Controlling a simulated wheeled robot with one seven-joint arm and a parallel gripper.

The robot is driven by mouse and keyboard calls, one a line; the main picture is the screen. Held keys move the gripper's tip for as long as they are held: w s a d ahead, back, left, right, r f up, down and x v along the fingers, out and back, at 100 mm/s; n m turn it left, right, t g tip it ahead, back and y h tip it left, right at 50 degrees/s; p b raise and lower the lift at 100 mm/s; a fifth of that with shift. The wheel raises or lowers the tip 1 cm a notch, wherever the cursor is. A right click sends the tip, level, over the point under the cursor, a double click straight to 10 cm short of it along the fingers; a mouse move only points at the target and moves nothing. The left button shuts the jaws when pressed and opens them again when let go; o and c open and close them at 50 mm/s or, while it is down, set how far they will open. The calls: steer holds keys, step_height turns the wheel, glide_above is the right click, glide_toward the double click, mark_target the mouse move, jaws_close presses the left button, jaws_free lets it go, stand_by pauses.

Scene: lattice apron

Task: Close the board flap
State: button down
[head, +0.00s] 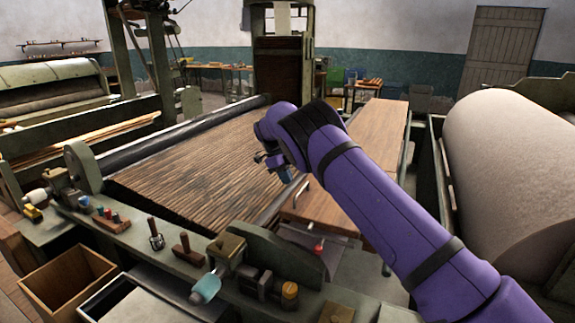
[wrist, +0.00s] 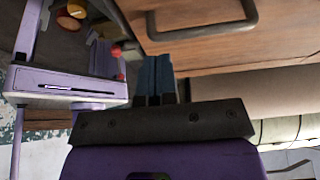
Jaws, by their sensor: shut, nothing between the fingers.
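The board flap seems to be the brown wooden panel (head: 325,208) right of the slatted bed, with a bent metal handle (head: 301,190) at its left end. In the wrist view the wooden panel (wrist: 285,40) fills the upper right, and its handle (wrist: 205,30) is close beyond my fingertips. I cannot tell how far the flap is open. My gripper (head: 286,175) is above and left of the handle in the head view; its blue fingers (wrist: 156,72) are together, empty, and appear apart from the handle. My purple arm hides part of the panel.
A slatted wooden bed (head: 200,165) lies to the left. A green front rail (head: 190,262) carries knobs and levers, with a red knob (head: 318,248) below the panel. A long board (head: 378,130) runs back. A large pale roll (head: 520,170) stands right.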

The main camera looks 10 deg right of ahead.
mark_target(285, 204)
steer(key=f, duration=0.2)
steer(key=a+f, duration=0.1)
steer(key=f, duration=0.2)
steer(key=w+f, duration=0.1)
steer(key=f, duration=0.1)
steer(key=shift+a+f, duration=0.3)
steer(key=shift+a, duration=0.05)
steer(key=shift+f, duration=0.95)
